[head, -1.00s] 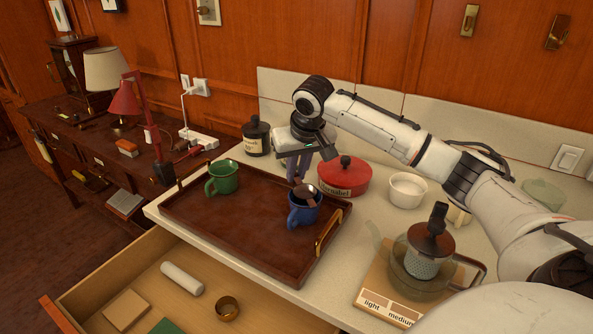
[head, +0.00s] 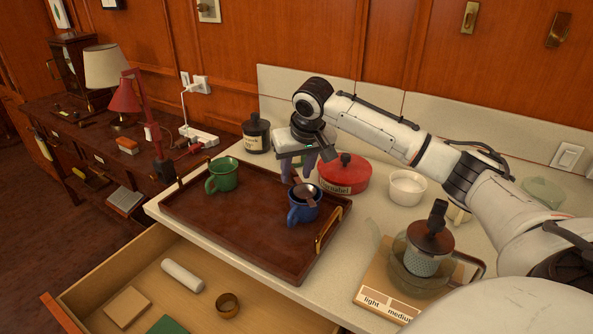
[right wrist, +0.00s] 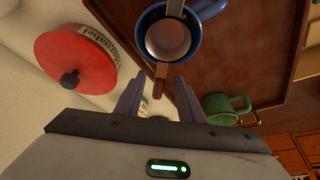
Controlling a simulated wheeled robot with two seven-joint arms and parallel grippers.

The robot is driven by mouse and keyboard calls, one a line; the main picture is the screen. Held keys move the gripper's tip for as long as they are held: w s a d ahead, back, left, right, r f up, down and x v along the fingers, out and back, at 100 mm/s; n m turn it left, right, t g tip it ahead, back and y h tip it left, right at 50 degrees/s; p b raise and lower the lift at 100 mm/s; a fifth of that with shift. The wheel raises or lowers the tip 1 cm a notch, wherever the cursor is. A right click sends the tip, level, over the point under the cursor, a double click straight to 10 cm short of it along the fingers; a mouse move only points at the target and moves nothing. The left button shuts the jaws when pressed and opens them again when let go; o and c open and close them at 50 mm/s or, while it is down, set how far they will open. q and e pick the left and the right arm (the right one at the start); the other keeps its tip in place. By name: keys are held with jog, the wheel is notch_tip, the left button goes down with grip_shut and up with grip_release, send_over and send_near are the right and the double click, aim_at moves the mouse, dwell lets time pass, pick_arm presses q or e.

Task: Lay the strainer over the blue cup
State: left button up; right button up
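The blue cup (head: 302,212) stands upright on the brown tray (head: 235,225). The strainer (head: 306,190) lies over the cup's mouth. In the right wrist view its round metal bowl (right wrist: 166,40) sits within the rim of the blue cup (right wrist: 196,38), and its brown-tipped handle crosses the rim toward my gripper. My right gripper (head: 299,176) is open just behind and above the cup. In the right wrist view the right gripper's fingers (right wrist: 158,88) stand apart on both sides of the handle tip, with gaps. My left gripper is out of view.
A green cup (head: 222,176) stands on the tray's left part. Behind the tray are a red lidded pot (head: 345,176), a dark jar (head: 256,137) and a white bowl (head: 407,188). A glass press (head: 428,250) stands at right. An open drawer (head: 150,285) is in front.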

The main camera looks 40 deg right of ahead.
jog(key=v, duration=1)
jog(key=shift+s+r, duration=0.1)
jog(key=shift+s, duration=0.05)
dwell(0.4)
